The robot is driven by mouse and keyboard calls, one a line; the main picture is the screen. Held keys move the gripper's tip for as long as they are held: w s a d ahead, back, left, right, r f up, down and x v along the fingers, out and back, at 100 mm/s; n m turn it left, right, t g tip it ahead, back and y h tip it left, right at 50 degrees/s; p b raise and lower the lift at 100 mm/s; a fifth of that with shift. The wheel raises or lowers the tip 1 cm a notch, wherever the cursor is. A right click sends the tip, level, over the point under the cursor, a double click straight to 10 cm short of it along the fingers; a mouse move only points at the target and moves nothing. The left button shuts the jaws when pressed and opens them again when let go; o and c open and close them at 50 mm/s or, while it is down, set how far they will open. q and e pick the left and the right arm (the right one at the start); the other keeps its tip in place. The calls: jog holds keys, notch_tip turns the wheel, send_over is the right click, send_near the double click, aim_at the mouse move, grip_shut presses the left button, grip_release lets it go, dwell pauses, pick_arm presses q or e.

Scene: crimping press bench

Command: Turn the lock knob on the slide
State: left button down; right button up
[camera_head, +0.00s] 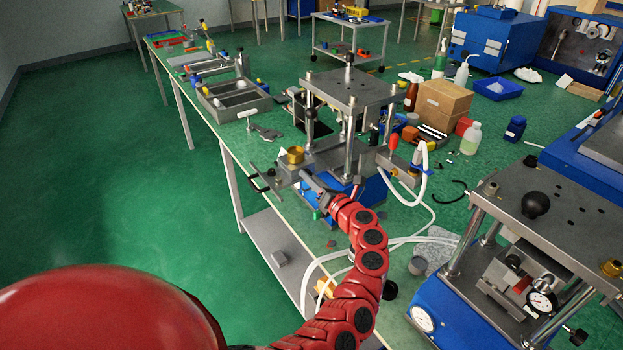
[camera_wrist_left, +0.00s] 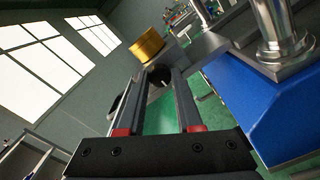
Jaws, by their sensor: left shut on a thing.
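The crimping press (camera_head: 350,95) stands on the green bench with steel posts, a grey top plate and a blue base. At its left front is a grey slide block with a brass cylinder (camera_head: 295,155) on top, which also shows in the left wrist view (camera_wrist_left: 148,45). A dark round knob (camera_wrist_left: 158,76) sits on the slide's end, just below the brass cylinder. My left gripper (camera_head: 304,176) reaches this end from the front, its two fingers (camera_wrist_left: 160,80) shut on the dark knob. The fingers hide part of the knob. My right gripper is not in view.
A red-handled lever (camera_head: 393,143) and white hoses (camera_head: 430,195) are right of the press. A wrench (camera_head: 264,132) and grey parts tray (camera_head: 235,100) lie beyond it. Another press (camera_head: 560,225) stands at the right. Open floor lies left of the bench.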

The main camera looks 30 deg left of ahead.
pick_arm(q)
jog(key=shift+f, duration=0.1)
jog(key=c, duration=0.6)
grip_release()
jog(key=shift+d, duration=0.15)
jog(key=b+v, duration=0.4)
jog(key=v, duration=1.3)
jog(key=shift+d, duration=0.1)
